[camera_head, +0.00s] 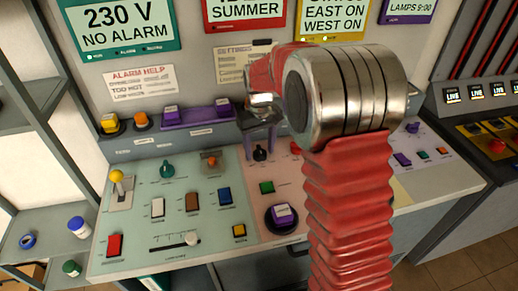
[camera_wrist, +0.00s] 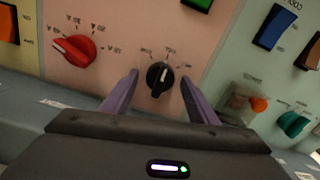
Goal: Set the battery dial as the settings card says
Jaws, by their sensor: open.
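A settings card (camera_head: 240,55) is on the back wall in the head view; my arm covers part of it, and its writing is too small to read. A black dial (camera_wrist: 159,78) with small labels around it sits on the pink panel; it also shows in the head view (camera_head: 260,153). My gripper (camera_wrist: 159,82) is open, its two purple fingers on either side of the black dial, with visible gaps. I cannot tell how deep the fingertips reach. A red dial (camera_wrist: 75,50) is on the same panel. I cannot read which dial is labelled battery.
A teal dial (camera_wrist: 292,124) and an orange-tipped switch (camera_wrist: 258,104) are on the pale green panel beside the pink one. A grey ledge with buttons runs behind the console.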

